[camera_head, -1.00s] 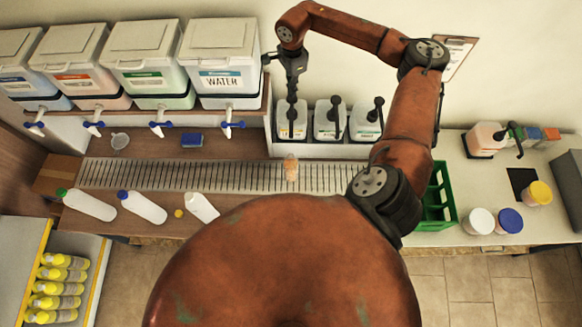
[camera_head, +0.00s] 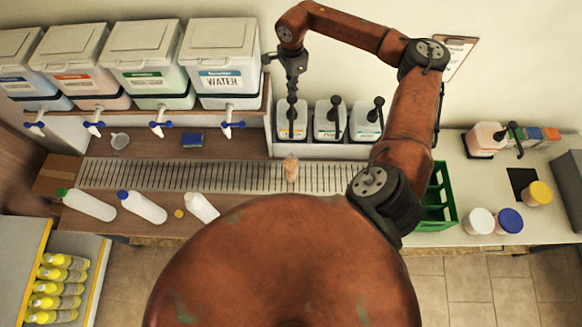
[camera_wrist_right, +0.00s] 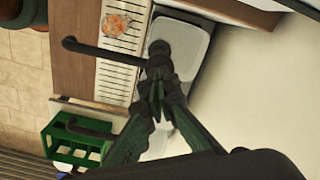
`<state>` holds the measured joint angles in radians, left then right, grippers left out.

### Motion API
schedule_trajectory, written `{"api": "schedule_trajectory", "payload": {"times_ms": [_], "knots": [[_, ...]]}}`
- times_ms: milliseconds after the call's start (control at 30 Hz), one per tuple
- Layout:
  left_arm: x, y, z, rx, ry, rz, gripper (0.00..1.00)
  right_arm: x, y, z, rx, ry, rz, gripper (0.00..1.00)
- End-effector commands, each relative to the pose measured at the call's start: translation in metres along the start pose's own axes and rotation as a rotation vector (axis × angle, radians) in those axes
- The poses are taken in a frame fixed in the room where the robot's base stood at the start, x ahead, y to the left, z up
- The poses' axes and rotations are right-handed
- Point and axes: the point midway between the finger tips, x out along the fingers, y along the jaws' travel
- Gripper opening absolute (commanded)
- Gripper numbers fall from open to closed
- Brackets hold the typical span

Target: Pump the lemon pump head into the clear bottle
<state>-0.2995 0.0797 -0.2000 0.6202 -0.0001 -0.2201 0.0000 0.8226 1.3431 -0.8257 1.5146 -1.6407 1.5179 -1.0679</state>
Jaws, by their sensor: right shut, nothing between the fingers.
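Three white pump drums stand in a row against the wall. The left one, with a yellowish label (camera_head: 291,122), is under my right gripper (camera_head: 292,97). The gripper points down with its fingers shut and empty, right at the dark pump head of that drum. In the right wrist view the shut fingertips (camera_wrist_right: 157,88) overlap the pump head (camera_wrist_right: 158,60); whether they touch I cannot tell. The clear bottle (camera_head: 290,168), with orange-pink tones, stands on the slotted grating in front of that drum. It also shows in the right wrist view (camera_wrist_right: 116,24). My left gripper is out of view.
The other two pump drums (camera_head: 330,122) (camera_head: 366,122) stand close on the right. A green crate (camera_head: 437,200) is at the right end of the grating (camera_head: 220,176). White bottles (camera_head: 142,207) lie along the front edge. Large tap containers (camera_head: 218,65) stand at the back left.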

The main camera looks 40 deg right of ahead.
Motion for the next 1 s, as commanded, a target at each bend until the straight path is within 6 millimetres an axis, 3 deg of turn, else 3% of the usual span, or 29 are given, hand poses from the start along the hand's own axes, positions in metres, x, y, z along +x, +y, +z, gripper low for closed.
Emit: {"api": "schedule_trajectory", "payload": {"times_ms": [267,1000], "knots": [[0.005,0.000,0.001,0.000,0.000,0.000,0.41,0.007,0.000,0.000,0.000,0.000,0.000,0.00],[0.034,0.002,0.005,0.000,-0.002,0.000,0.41,0.051,0.001,0.000,0.000,0.001,0.003,0.00]]}}
